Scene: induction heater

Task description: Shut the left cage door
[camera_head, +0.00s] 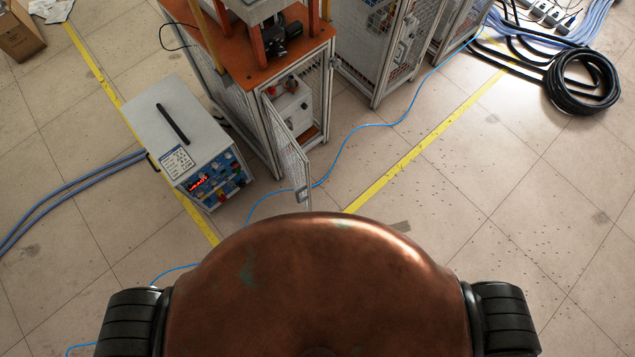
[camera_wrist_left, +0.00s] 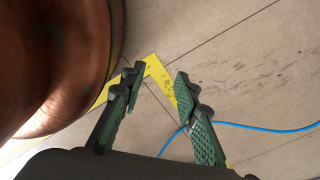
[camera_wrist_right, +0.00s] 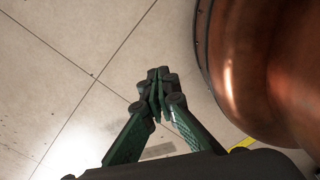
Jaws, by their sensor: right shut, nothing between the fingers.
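The left cage (camera_head: 250,75) has an orange top and mesh sides, and stands beyond my base in the head view. Its mesh door (camera_head: 290,150) is swung open toward me, with a small latch plate near its free end. A white box shows inside the opening. My left gripper (camera_wrist_left: 160,82) is open and empty over the floor in the left wrist view. My right gripper (camera_wrist_right: 158,92) is shut and empty over bare floor in the right wrist view. Neither gripper shows in the head view, and neither touches the door.
A white power unit (camera_head: 180,140) with a red display stands left of the door. Another cage (camera_head: 372,60) stands to the right, behind. A blue cable (camera_head: 345,135) crosses the floor near the door. A black hose coil (camera_head: 582,85) lies far right. Floor at right is mostly clear.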

